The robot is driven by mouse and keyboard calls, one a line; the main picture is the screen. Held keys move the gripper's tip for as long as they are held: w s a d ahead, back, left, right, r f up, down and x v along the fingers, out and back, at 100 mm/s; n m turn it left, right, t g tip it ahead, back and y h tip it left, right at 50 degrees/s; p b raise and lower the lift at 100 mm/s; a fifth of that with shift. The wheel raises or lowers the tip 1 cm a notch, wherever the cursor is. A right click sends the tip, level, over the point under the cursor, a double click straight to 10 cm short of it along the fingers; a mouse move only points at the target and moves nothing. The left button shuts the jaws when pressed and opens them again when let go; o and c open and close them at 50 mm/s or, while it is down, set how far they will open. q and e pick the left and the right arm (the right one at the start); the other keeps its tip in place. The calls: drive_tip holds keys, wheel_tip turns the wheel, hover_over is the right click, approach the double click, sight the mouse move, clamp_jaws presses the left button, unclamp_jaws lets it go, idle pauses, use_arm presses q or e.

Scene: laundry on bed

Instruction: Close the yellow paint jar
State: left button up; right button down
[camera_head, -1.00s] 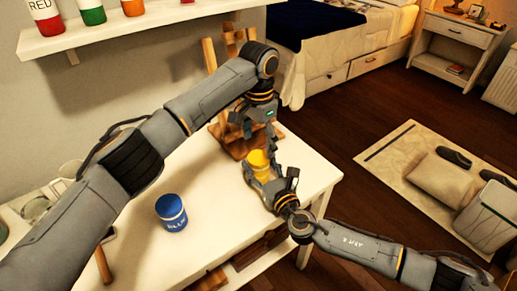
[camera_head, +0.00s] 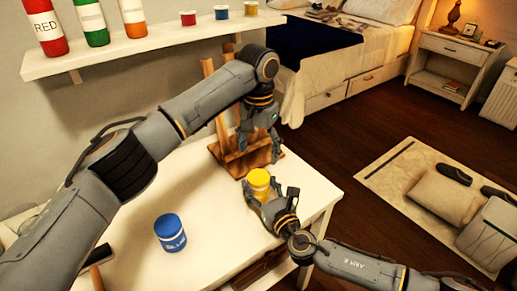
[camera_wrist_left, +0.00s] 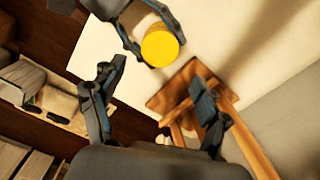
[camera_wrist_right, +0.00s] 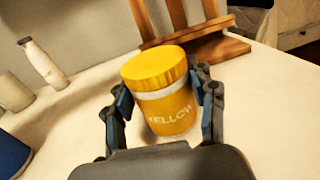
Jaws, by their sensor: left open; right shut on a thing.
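The yellow paint jar (camera_head: 259,184) stands upright near the right end of the white table, with a yellow lid (camera_wrist_right: 154,66) on its top. In the right wrist view its front reads YELLOW (camera_wrist_right: 170,116). My right gripper (camera_head: 258,196) is shut on the jar's body, one finger on each side. In the left wrist view the jar's round yellow top (camera_wrist_left: 160,47) shows between the right gripper's fingers. My left gripper (camera_head: 258,150) is open and empty, above and behind the jar, in front of the wooden easel. Whether the lid is fully seated cannot be told.
A blue paint jar (camera_head: 170,233) stands on the table (camera_head: 215,262) to the left. A wooden easel (camera_head: 240,160) stands behind the yellow jar. A shelf (camera_head: 150,45) with bottles and small jars is on the wall. A hammer (camera_head: 97,258) lies at lower left.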

sight(258, 176)
use_arm(q)
drive_tip(key=shift+f, duration=4.05)
drive_tip(key=c, duration=1.2)
drive_tip(key=o, duration=1.4)
drive_tip(key=shift+c, duration=0.2)
drive_tip(key=shift+r, duration=0.1)
